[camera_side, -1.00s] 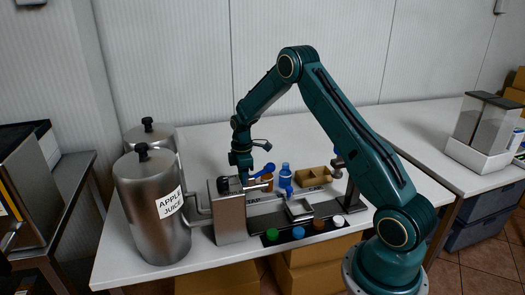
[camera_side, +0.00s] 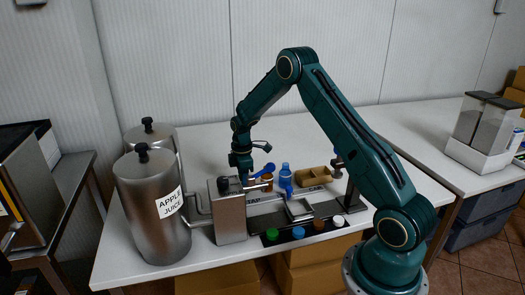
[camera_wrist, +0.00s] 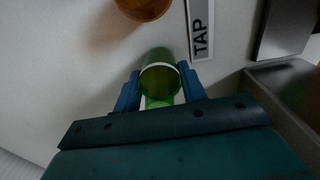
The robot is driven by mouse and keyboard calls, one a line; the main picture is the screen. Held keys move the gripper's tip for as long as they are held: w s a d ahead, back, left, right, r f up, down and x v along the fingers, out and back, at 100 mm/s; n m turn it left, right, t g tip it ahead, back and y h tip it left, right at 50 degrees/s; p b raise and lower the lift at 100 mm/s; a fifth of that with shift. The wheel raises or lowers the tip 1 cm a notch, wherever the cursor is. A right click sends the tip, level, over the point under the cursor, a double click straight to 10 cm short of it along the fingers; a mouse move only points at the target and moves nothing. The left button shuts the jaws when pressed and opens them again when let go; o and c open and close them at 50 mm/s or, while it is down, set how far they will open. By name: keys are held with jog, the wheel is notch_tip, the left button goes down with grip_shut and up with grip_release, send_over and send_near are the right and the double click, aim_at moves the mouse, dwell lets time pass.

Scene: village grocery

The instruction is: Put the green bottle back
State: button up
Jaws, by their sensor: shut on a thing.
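In the wrist view the green bottle (camera_wrist: 160,78) stands between the two blue fingers of my gripper (camera_wrist: 159,71), seen from above with its round top towards the camera. The fingers are shut on it. In the side view my gripper (camera_side: 241,168) is low behind the steel box with the black knob, and I cannot make out the green bottle there. Whether the bottle's base touches the table is not clear.
A steel filler box (camera_side: 228,212) and a juice tank (camera_side: 150,210) stand to the left. A cardboard tray (camera_side: 316,176) is behind. Several coloured caps (camera_side: 298,232) line the front.

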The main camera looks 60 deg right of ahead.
jog(key=shift+f, duration=0.15)
jog(key=o, duration=1.5)
jog(key=shift+r, duration=3.95)
